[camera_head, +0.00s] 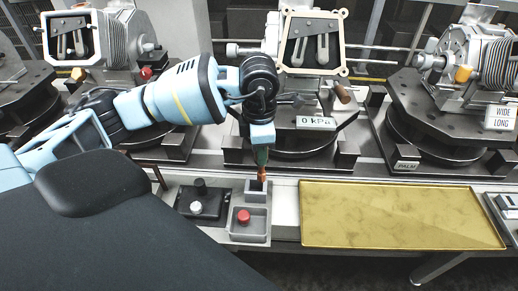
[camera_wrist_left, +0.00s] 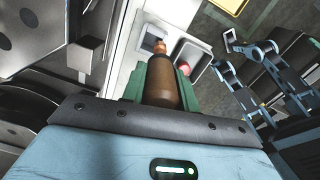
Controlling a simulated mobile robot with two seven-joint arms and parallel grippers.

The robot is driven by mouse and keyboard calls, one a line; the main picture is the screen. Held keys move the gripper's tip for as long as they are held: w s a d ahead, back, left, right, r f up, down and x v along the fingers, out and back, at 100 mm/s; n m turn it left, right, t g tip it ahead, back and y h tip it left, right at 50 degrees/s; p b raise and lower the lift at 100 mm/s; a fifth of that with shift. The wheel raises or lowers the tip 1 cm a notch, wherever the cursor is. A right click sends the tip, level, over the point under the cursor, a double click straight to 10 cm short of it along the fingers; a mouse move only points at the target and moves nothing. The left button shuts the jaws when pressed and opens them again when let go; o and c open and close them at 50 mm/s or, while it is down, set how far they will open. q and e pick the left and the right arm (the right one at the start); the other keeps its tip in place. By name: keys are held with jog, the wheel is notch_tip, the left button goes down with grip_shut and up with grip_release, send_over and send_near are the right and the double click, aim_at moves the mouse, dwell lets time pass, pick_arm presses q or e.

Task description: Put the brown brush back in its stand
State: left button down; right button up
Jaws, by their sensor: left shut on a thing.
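My left gripper (camera_head: 262,158) points down over the rear slot of a small grey stand (camera_head: 249,238). Its green fingers are shut on the brown brush (camera_wrist_left: 162,82). In the head view the lower end of the brush (camera_head: 262,175) shows below the fingers, at the slot's mouth. I cannot tell whether it is inside or just above. The wrist view shows the brush between the fingers, its narrow tip over the grey stand (camera_wrist_left: 203,54). The fingers hide part of the brush.
A red button-like piece (camera_head: 243,216) sits in the stand's front compartment. A dark box with knobs (camera_head: 205,204) stands to the left. A yellow tray (camera_head: 400,215) lies to the right. Machines on round bases line the back, one with a "0 kPa" sign (camera_head: 316,123).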

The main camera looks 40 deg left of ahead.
pick_arm(q)
jog(key=n, duration=0.2)
jog(key=a+f+n, duration=0.1)
jog(key=n, duration=0.1)
jog(key=w+a+n+b, duration=0.1)
jog(key=n, duration=0.1)
jog(key=shift+a+f+n, duration=0.15)
jog(key=shift+f+n, duration=0.25)
pick_arm(e)
jog(key=shift+s+a+f, duration=0.1)
jog(key=shift+s+f, duration=0.25)
jog(key=shift+f, duration=0.45)
pick_arm(q)
jog(key=shift+r, duration=0.1)
pick_arm(e)
jog(key=shift+s+r, duration=0.1)
jog(key=shift+r, duration=0.05)
pick_arm(q)
jog(key=shift+f, duration=0.85)
pick_arm(e)
jog(key=shift+s+f, duration=0.3)
jog(key=shift+f, duration=0.05)
jog(key=shift+w, duration=0.2)
pick_arm(q)
jog(key=shift+f, duration=0.1)
